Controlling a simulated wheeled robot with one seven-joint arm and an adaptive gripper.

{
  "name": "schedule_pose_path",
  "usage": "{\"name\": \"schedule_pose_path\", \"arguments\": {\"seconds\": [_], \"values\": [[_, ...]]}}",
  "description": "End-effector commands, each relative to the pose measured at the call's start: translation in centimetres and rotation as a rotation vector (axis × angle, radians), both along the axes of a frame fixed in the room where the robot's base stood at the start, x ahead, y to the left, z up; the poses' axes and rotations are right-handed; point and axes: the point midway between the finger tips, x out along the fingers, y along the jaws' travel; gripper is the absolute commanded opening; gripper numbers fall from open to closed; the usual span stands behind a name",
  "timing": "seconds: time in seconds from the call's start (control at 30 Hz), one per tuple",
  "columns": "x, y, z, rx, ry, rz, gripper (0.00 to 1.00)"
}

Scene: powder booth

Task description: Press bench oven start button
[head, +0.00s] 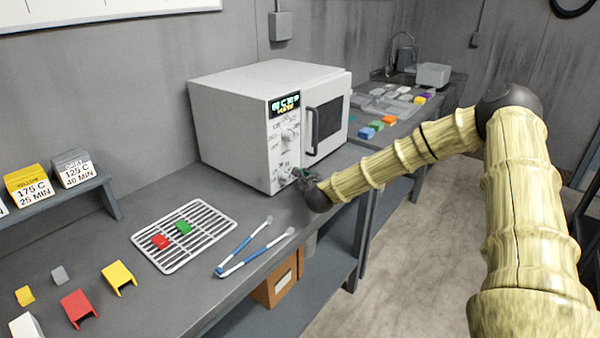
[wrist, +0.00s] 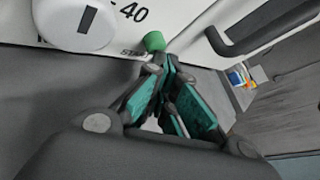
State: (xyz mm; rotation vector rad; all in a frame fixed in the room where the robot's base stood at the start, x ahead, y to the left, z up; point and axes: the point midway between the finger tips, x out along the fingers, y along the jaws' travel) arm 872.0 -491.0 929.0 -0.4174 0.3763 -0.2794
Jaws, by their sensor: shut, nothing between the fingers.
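The white bench oven (head: 232,125) stands on the grey bench, with a lit display (head: 285,104) and dials on its front panel. In the wrist view the round green start button (wrist: 154,41) is on the panel, beside a partly covered label that appears to read START. My gripper (wrist: 167,66) is shut and empty, its fingertips right at the lower edge of the button in the picture. I cannot tell whether they touch it. In the head view my gripper (head: 302,177) is at the panel's lower corner and the button is not distinguishable.
A white dial (wrist: 80,24) is left of the button, and the dark door handle (head: 311,132) is to its right. A wire rack (head: 160,252) with red and green pieces and blue-handled tongs (head: 250,253) lie on the bench. Open floor is at right.

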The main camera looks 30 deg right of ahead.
Motion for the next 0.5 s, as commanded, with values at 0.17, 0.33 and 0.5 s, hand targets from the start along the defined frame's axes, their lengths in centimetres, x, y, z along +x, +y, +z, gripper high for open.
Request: {"name": "schedule_pose_path", "arguments": {"seconds": [0.17,0.33,0.5], "values": [[-0.8,-0.3,-0.1,0.001,0.000,0.001,0.00],[-1.3,-0.5,0.0,0.001,0.000,0.000,0.00],[-1.3,-0.5,0.0,0.000,0.000,0.000,0.00]]}}
